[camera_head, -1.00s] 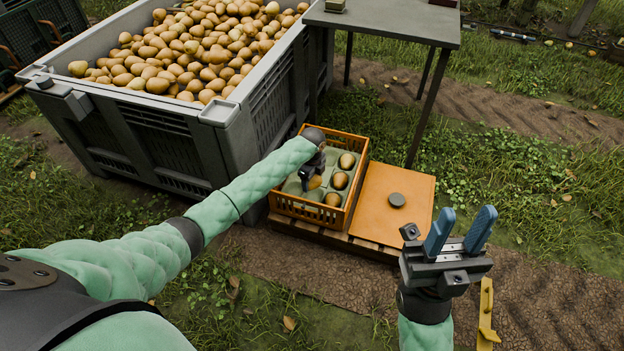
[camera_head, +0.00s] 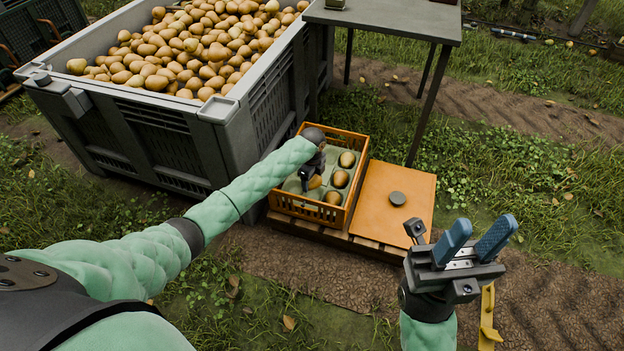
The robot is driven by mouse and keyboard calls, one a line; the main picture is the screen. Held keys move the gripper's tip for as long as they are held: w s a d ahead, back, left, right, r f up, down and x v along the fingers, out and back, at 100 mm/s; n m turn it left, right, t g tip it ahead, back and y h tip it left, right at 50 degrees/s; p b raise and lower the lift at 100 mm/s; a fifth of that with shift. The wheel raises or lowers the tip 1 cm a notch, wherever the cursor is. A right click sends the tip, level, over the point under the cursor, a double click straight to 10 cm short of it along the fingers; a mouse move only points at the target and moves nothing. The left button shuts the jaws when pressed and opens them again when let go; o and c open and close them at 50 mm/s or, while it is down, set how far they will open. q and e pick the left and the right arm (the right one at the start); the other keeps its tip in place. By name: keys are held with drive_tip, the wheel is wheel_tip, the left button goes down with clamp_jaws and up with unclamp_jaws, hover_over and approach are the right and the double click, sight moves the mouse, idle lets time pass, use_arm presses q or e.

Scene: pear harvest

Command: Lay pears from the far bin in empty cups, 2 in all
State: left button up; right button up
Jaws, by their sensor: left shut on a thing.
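The far bin (camera_head: 207,134) is a large grey crate heaped with pears (camera_head: 190,50) at the upper left. An orange crate (camera_head: 283,207) with a green cupped tray (camera_head: 291,185) stands on a pallet beside it. Several pears (camera_head: 341,179) lie in the tray's right-hand cups. My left gripper (camera_head: 308,184) is down in the crate, shut on a pear (camera_head: 315,182) low at the tray. My arm hides part of the tray, and I cannot tell whether the held pear touches a cup. My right gripper (camera_head: 474,240) is open and empty at the lower right.
A grey table (camera_head: 390,22) stands behind. A yellow object (camera_head: 488,318) lies near my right gripper.

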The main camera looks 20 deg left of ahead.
sight(312, 184)
use_arm(q)
drive_tip(key=shift+f, duration=0.1)
drive_tip(key=shift+f, duration=1.55)
drive_tip(key=shift+f+b, duration=0.85)
drive_tip(key=shift+f, duration=1.2)
idle(1.5)
drive_tip(key=o, duration=1.1)
drive_tip(key=shift+o, duration=0.2)
